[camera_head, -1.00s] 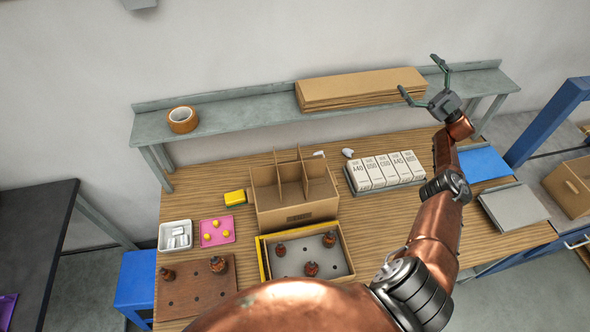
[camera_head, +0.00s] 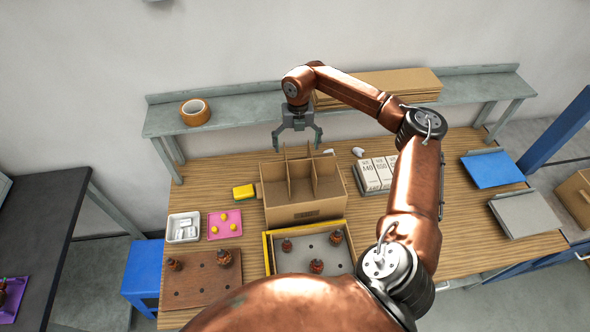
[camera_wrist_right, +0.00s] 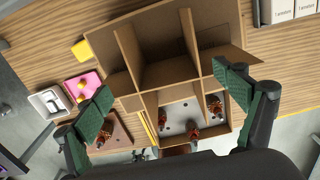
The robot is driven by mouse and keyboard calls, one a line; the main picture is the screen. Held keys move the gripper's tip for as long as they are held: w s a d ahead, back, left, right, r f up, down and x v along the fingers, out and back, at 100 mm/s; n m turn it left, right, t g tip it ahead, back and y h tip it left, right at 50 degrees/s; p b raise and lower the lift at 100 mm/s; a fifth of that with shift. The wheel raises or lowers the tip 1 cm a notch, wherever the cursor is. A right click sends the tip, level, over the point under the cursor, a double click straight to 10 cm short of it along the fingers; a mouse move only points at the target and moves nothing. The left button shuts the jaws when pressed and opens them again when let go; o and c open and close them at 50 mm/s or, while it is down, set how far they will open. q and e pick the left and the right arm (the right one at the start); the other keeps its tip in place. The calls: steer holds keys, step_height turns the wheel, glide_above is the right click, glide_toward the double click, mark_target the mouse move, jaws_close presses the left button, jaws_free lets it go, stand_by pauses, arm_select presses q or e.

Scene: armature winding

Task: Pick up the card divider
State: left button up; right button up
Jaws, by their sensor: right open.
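The card divider (camera_head: 300,170) is a set of crossed brown cardboard panels standing upright in an open cardboard box (camera_head: 306,213) in the middle of the bench. Its upper edges show above the box rim. My right gripper (camera_head: 297,146) is open, fingers downward, just above and behind the divider in the head view. In the right wrist view, the divider's panels (camera_wrist_right: 189,38) show between and beyond the two spread green finger pads (camera_wrist_right: 166,98). Nothing is held, and I cannot tell whether a finger touches the card. My left gripper is not in view.
A shallow tray (camera_head: 264,250) with several armatures stands in front of the box. A yellow block (camera_head: 243,191), pink tray (camera_head: 225,224) and white tray (camera_head: 183,227) are to the left. White cartons (camera_head: 378,172) are to the right. A shelf (camera_head: 240,108) runs behind.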

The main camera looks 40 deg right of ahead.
mark_target(299, 162)
steer(key=f, duration=0.2)
steer(key=f+p, duration=0.1)
steer(key=f, duration=0.1)
steer(key=s+f+p, duration=0.1)
steer(key=f, duration=0.1)
steer(key=shift+s+f, duration=0.1)
steer(key=shift+f, duration=0.85)
steer(key=c, duration=1.3)
